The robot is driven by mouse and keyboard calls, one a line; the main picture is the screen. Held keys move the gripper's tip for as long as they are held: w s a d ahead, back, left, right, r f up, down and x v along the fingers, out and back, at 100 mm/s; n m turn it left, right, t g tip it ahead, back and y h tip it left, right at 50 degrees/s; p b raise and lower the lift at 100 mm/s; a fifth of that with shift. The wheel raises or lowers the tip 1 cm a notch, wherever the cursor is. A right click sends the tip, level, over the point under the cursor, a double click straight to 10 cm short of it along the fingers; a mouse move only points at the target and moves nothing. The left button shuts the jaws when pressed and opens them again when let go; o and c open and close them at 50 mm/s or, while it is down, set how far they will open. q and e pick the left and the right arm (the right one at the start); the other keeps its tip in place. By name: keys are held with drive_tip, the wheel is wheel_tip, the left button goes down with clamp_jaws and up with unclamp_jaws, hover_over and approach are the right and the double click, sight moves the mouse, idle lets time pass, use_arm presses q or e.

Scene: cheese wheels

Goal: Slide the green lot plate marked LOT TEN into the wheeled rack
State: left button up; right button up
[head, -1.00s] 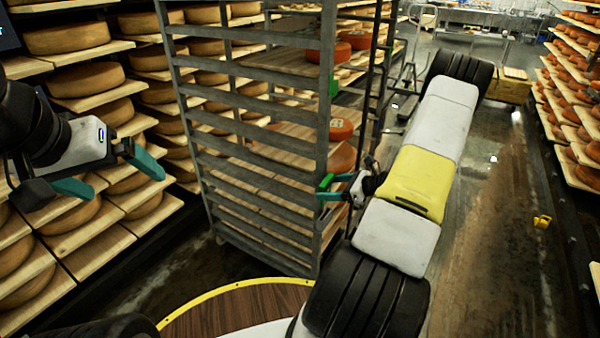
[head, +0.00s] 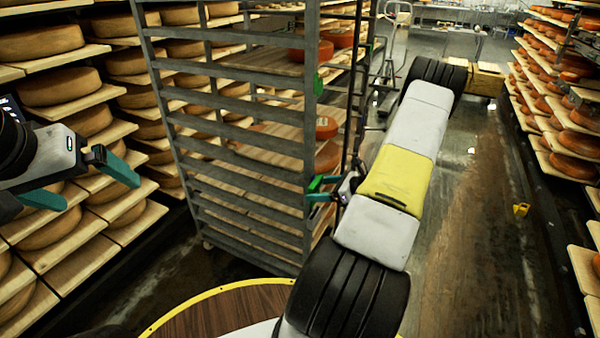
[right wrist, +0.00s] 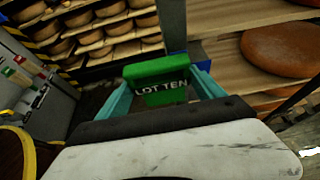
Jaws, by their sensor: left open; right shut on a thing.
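The green lot plate (right wrist: 158,85) shows its LOT TEN lettering in the right wrist view. My right gripper (right wrist: 158,98) is shut on it, with a teal finger at each side. In the head view the right gripper (head: 322,189) is beside the near right upright of the wheeled rack (head: 311,120), and only a bit of green shows there. The rack is a tall grey metal frame with wooden boards and orange cheese wheels. Whether the plate touches the rack I cannot tell. My left gripper (head: 85,183) is open and empty at the left, in front of the shelves.
Shelves of tan cheese wheels (head: 60,85) line the left side. Another shelf of orange wheels (head: 575,115) runs along the right. A small yellow object (head: 521,210) lies on the wet floor. A wooden crate (head: 484,79) stands farther back. The right aisle is mostly clear.

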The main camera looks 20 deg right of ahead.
hover_over(319, 211)
drive_tip(key=s+a, duration=0.1)
drive_tip(key=shift+s+f, duration=0.15)
drive_tip(key=shift+f, duration=1.9)
drive_tip(key=shift+f, duration=3)
drive_tip(key=o, duration=1.5)
drive_tip(key=shift+c, duration=0.2)
drive_tip(key=v, duration=0.7)
drive_tip(key=shift+s+d, duration=0.2)
drive_tip(key=shift+s, duration=0.1)
drive_tip(key=shift+r, duration=0.15)
